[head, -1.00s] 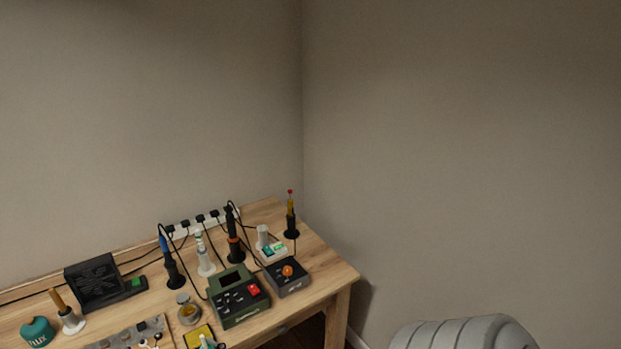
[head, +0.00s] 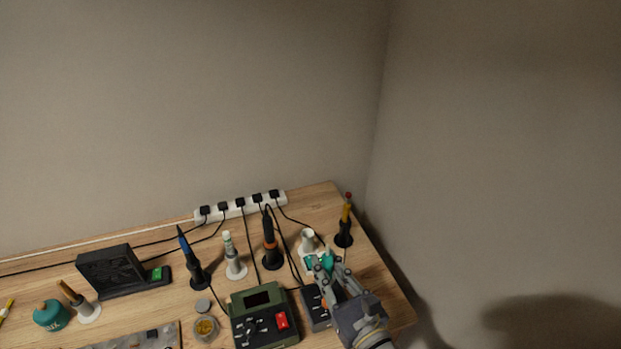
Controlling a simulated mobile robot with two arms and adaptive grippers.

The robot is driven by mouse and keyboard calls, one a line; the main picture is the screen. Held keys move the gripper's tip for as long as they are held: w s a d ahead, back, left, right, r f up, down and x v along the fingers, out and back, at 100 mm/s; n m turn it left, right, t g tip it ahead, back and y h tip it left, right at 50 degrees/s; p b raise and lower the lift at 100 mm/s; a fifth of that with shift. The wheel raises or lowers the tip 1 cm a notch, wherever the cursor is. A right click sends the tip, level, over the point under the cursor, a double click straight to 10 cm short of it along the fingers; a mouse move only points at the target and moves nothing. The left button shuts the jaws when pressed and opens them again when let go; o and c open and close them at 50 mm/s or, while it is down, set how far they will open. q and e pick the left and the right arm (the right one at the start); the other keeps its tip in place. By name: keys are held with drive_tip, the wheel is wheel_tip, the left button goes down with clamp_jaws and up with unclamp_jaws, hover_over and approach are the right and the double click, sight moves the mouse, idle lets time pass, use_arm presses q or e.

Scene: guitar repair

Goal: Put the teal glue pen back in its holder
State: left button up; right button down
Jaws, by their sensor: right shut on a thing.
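My right gripper (head: 328,268) reaches in from the lower right and is shut on the teal glue pen (head: 326,258). Only a little teal shows between and beside the fingers, so the pen's tilt and full length are hidden. A white holder cup (head: 308,237) stands just behind and to the left of the fingertips, on a pale base with a teal-green label that the gripper partly covers. I see no pen standing in this cup. I cannot tell whether the pen touches it. My left gripper is not in view.
A green device (head: 262,315) and a dark box (head: 315,308) stand in front. An orange-banded black iron (head: 271,245), a white-based pen stand (head: 234,262) and a red-tipped screwdriver (head: 347,218) stand close by. A power strip (head: 240,207) with cables runs along the back.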

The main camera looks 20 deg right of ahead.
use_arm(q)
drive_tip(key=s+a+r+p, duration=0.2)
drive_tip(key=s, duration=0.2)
use_arm(e)
drive_tip(key=w+d+r+n+y, duration=0.1)
drive_tip(key=w+y, duration=0.1)
drive_tip(key=w, duration=0.9)
drive_tip(key=w+d+r+n+y, duration=0.1)
drive_tip(key=w+d, duration=0.1)
drive_tip(key=w, duration=0.9)
use_arm(q)
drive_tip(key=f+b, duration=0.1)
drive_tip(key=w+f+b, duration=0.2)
drive_tip(key=b, duration=0.1)
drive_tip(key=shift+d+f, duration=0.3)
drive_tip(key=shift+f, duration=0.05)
use_arm(e)
drive_tip(key=shift+g, duration=0.3)
drive_tip(key=f, duration=0.4)
drive_tip(key=shift+w+a+f, duration=0.1)
drive_tip(key=shift+w+f, duration=0.2)
use_arm(q)
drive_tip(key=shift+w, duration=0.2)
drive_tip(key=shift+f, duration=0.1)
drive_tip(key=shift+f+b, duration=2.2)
drive_tip(key=shift+b, duration=0.05)
use_arm(e)
drive_tip(key=shift+f, duration=2.05)
